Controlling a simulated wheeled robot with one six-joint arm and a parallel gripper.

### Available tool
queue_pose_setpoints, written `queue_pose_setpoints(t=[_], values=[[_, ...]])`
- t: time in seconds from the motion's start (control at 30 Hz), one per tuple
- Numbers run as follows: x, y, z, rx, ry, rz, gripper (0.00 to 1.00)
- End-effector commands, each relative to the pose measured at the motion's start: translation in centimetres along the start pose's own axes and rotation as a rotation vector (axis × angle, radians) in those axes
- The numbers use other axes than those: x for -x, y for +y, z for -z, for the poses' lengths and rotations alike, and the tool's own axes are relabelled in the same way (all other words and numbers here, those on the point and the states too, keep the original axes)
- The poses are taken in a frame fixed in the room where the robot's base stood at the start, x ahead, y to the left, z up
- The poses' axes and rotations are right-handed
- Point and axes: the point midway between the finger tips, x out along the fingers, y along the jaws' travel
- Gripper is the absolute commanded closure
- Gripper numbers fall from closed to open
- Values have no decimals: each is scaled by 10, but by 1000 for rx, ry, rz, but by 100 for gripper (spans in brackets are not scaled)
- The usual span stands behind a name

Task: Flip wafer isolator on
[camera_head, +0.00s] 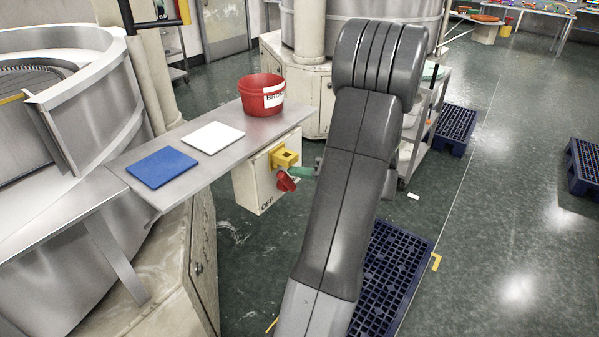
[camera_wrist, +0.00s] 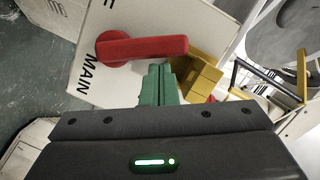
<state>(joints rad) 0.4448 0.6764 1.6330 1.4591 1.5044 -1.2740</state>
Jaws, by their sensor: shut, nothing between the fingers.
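The wafer isolator is a cream box (camera_head: 252,186) hanging at the near edge of a steel shelf. Its face carries a red rotary handle (camera_head: 286,182) and a yellow block (camera_head: 284,157), with "OFF" printed low down. In the wrist view the red handle (camera_wrist: 145,48) lies across the picture, and "MAIN" is printed on the face. My gripper (camera_wrist: 158,82) has its green fingers shut together and empty, just beside the handle's free end and the yellow block (camera_wrist: 195,78). I cannot tell whether they touch. In the head view my gripper (camera_head: 303,172) is partly hidden by my arm.
The steel shelf (camera_head: 140,192) holds a blue pad (camera_head: 162,168), a white pad (camera_head: 214,137) and a red bucket (camera_head: 261,95). A large steel machine (camera_head: 75,230) stands at left. Dark blue pallets (camera_head: 392,275) lie on the floor; open floor is at right.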

Motion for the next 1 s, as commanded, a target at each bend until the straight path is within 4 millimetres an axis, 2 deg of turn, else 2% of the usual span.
queue_pose_setpoints(t=[0.67,1.0], values=[[-2,-1,-7,94,-1,-23,100],[-4,1,-17,219,-1,-53,100]])
